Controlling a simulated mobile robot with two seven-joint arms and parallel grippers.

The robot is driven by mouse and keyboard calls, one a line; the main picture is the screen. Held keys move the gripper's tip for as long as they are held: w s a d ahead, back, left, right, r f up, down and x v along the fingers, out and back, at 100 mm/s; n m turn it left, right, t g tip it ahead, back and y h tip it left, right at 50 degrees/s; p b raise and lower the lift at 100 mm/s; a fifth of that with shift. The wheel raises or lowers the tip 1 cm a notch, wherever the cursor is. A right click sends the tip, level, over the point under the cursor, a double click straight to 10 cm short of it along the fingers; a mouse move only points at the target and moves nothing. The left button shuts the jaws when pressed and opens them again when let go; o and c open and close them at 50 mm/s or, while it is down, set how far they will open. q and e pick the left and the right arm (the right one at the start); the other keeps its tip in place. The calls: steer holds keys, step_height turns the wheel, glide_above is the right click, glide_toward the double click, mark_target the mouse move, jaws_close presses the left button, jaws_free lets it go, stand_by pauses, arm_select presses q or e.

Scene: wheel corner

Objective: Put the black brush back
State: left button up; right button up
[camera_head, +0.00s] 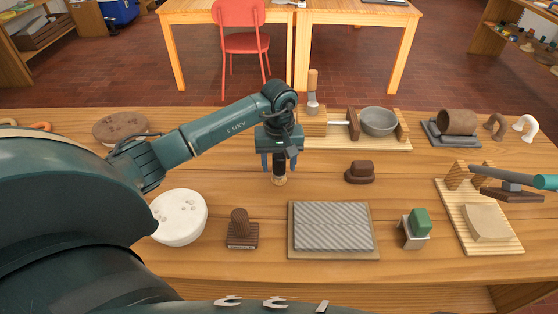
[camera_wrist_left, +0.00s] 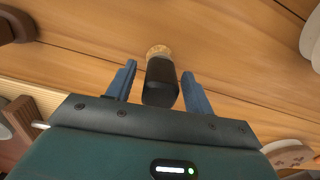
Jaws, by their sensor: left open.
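The black brush (camera_head: 279,170) stands upright near the middle of the wooden table, its black handle up and its tan end down. My left gripper (camera_head: 279,163) is above it, pointing down, with its blue fingers open on either side of the handle. In the left wrist view the brush (camera_wrist_left: 160,85) is between the two open fingers (camera_wrist_left: 158,82), with small gaps showing at both sides. A wooden rack (camera_head: 350,142) behind it holds an upright brush with a wooden handle (camera_head: 312,84) and a grey bowl (camera_head: 379,121). My right gripper is not in view.
A ribbed grey slab (camera_head: 333,226) lies in front of the brush. A brown block (camera_head: 360,173) is to the right, a dark stamp-like block (camera_head: 241,232) front left, a white disc (camera_head: 180,217) left. A green block (camera_head: 420,220) stands front right. Table around the brush is clear.

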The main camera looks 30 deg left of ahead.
mark_target(278, 155)
arm_select(q)
step_height(278, 155, up, 5)
steer(key=shift+f+b, duration=0.15)
steer(key=shift+b, duration=0.8)
step_height(278, 155, up, 8)
steer(key=shift+s+r+b, duration=0.2)
steer(key=shift+r+b, duration=0.05)
steer(key=shift+b, duration=0.05)
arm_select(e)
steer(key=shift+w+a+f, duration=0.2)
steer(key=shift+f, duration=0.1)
